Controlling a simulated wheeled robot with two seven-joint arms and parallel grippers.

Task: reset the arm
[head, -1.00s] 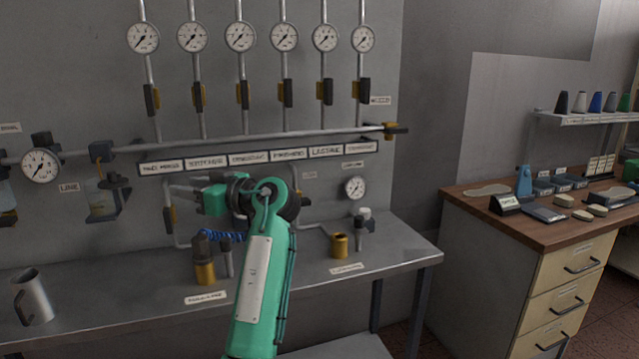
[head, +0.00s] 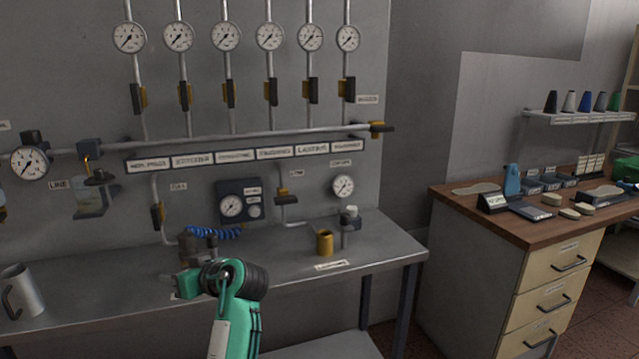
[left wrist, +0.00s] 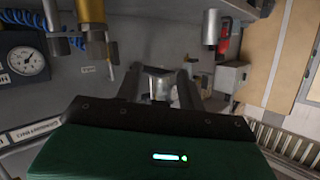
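My left arm rises from the bottom of the head view, and its green and dark gripper (head: 183,283) points left above the bench. In the left wrist view, the two dark fingers (left wrist: 157,92) stand apart. A silvery shape shows between them, seemingly farther off, and I see nothing clasped. In the head view the gripper is in front of a dark fitting on the bench and partly hides it. My right gripper is not in view.
The steel bench (head: 385,245) carries a metal mug (head: 22,292) and a brass cup (head: 324,243). A gauge panel (head: 238,203) with a blue coiled hose (head: 215,232) is behind the arm. Pipes and valves line the wall. A wooden-topped cabinet (head: 470,207) stands at right.

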